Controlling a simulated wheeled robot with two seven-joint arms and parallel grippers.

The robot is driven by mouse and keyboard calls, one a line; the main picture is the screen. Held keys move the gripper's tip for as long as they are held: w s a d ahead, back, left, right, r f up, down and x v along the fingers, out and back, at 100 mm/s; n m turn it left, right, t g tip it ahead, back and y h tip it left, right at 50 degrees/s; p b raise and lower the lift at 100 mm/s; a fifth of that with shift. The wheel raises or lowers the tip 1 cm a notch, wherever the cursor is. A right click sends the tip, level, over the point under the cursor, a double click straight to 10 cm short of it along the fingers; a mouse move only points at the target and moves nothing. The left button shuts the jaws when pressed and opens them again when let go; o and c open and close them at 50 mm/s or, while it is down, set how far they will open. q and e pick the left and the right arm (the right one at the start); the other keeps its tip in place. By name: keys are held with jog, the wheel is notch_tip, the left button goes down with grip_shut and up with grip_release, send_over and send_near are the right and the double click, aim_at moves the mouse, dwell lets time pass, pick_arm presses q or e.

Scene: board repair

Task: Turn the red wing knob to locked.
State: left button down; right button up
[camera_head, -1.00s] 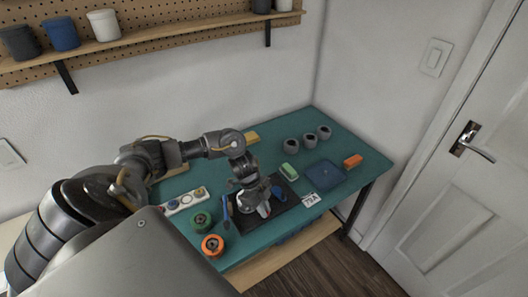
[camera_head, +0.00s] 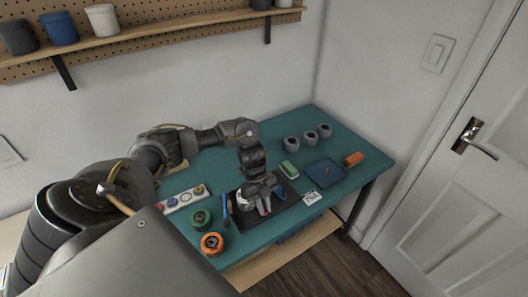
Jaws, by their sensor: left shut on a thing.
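My left gripper (camera_head: 262,207) reaches down onto the dark board (camera_head: 290,207) on the teal workbench. It is shut on the red wing knob (camera_head: 264,211), of which only a small red patch shows between the fingers. The rest of the knob, any lock marks and its exact angle are hidden by the hand. A blue part (camera_head: 279,192) sits on the board just right of the hand. My right gripper is not in view.
A white strip with round buttons (camera_head: 184,199) lies behind. Grey cups (camera_head: 308,137), a blue tray (camera_head: 325,172) and an orange block (camera_head: 354,159) are to the right.

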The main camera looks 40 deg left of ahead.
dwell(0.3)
pick_arm(q)
jog(key=c, duration=1.7)
grip_release()
jog(key=v, duration=1)
jog(key=shift+a+r, duration=0.1)
jog(key=shift+r, duration=0.3)
